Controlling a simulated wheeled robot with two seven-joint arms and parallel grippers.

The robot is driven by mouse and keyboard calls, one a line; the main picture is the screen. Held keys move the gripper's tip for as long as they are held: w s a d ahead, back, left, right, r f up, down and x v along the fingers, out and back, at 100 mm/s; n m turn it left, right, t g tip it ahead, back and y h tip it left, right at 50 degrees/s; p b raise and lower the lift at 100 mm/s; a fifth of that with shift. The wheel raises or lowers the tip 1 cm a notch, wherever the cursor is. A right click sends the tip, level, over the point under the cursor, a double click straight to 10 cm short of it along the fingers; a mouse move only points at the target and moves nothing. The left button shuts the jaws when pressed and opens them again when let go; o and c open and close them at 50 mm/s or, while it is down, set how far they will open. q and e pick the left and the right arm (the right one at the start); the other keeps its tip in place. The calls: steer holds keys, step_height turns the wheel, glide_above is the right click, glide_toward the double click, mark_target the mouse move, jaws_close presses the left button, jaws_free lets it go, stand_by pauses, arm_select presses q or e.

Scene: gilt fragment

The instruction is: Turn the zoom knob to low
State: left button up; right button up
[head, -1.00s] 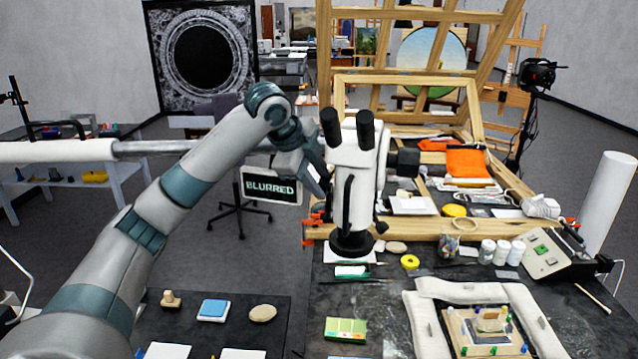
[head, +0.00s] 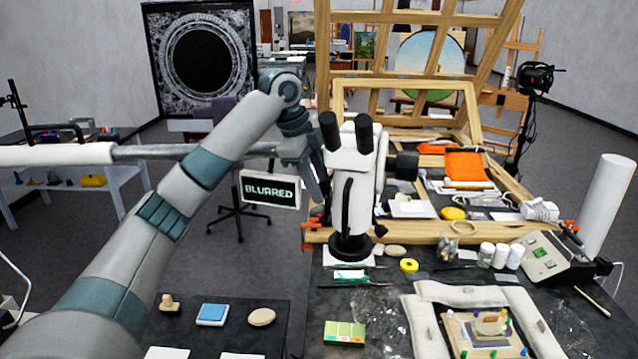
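A white stereo microscope (head: 345,162) with two black eyepieces stands upright on a black round base at the back edge of the dark table. My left gripper (head: 319,190) points down close against the left side of its head. Its fingers are dark and small, seen nearly edge-on, so I cannot tell their gap or whether they touch the microscope. No zoom knob is clearly visible; the gripper covers part of the head's left side. A small black knob (head: 380,230) shows low on the right of the stand. My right gripper is out of view.
A sign reading "BLURRED" (head: 270,189) is just left of the microscope. A wooden frame (head: 460,228) lies behind and right. A yellow tape roll (head: 409,265), a green-yellow box (head: 344,332) and a padded white frame (head: 427,330) lie in front.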

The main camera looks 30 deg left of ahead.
arm_select(q)
steer(key=shift+o, duration=1.2)
steer(key=shift+f, duration=0.1)
